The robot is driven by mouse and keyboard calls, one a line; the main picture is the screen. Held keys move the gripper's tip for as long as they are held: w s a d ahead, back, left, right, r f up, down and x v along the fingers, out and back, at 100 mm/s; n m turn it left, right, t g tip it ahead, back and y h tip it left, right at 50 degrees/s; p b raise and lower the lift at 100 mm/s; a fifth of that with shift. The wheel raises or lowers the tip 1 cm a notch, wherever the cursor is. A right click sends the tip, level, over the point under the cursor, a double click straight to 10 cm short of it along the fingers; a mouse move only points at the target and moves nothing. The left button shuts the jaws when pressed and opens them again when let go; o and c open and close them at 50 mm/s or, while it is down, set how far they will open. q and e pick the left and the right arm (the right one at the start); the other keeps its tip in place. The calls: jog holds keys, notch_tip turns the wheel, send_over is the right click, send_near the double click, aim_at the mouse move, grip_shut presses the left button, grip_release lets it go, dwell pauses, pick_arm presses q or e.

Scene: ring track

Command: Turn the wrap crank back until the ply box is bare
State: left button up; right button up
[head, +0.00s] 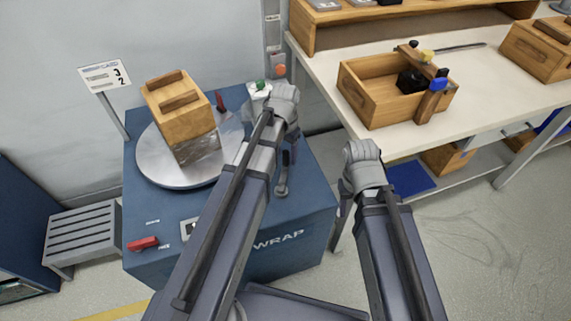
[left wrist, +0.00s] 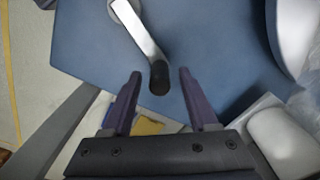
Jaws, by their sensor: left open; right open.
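The ply box (head: 181,105) stands on the round silver turntable (head: 160,172) of the blue wrap machine (head: 262,268). Its upper part is bare wood; shiny film (head: 197,149) covers its lower part. The wrap crank (head: 281,188) is on the machine's top, partly hidden by my left arm. In the left wrist view it is a silver arm (left wrist: 138,30) ending in a black knob (left wrist: 159,77). My left gripper (left wrist: 159,73) is open, its fingers on either side of the knob; no grip shows. My right gripper (head: 345,206) is open beside the machine, its fingers barely visible.
A sign (head: 104,76) reading 3 and 2 stands behind the turntable. A red lever (head: 143,243) is at the machine's front left. A white bench (head: 480,84) at right carries a wooden tray (head: 377,111) with tools. A grey slatted stand (head: 84,232) is at left.

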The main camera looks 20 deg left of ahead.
aim_at(283, 171)
pick_arm(q)
jog(key=shift+f+b, duration=0.9)
jog(key=shift+f, duration=0.55)
pick_arm(e)
notch_tip(283, 171, down, 3)
jog(key=shift+r, duration=0.15)
pick_arm(q)
jog(key=shift+r, duration=0.1)
jog(key=shift+c, duration=0.4)
grip_shut()
